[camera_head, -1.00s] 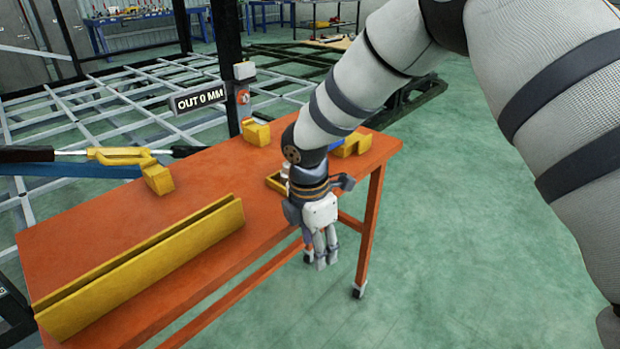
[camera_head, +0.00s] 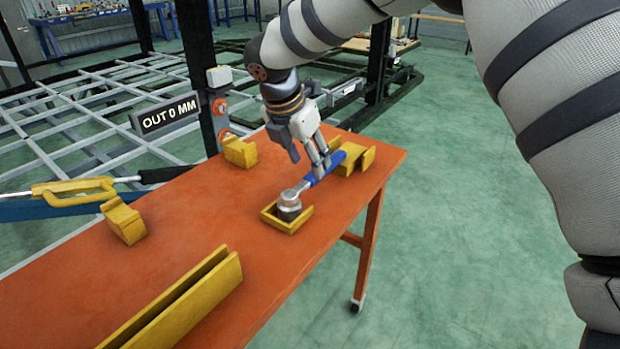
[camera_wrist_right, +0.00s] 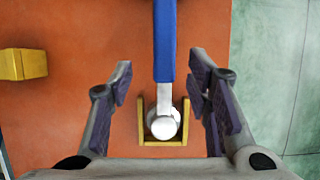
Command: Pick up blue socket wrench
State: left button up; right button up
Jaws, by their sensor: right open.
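The blue socket wrench has a blue handle (camera_head: 330,167) and a grey metal head (camera_head: 289,204). Its head rests in a small yellow U-shaped holder (camera_head: 287,222) on the orange table. The far end of the handle lies at a yellow block cradle (camera_head: 357,158). My right gripper (camera_head: 308,162) is open, above the handle. In the right wrist view, the blue handle (camera_wrist_right: 165,42) runs between the two spread fingers of the right gripper (camera_wrist_right: 162,78), with a gap on each side. The holder (camera_wrist_right: 162,143) shows below it around the head. My left gripper is out of view.
The orange table (camera_head: 180,215) also carries a long yellow channel (camera_head: 180,305) at the front and yellow blocks (camera_head: 124,220) (camera_head: 240,152). A tool with a yellow handle (camera_head: 75,191) lies at the left. A dark post with a sign (camera_head: 168,112) stands behind. Open floor is at right.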

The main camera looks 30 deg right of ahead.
aim_at(316, 182)
jog(key=x, duration=0.6)
jog(key=shift+s+d+r, duration=0.15)
jog(key=shift+d, duration=0.15)
jog(key=shift+r, duration=0.1)
grip_shut()
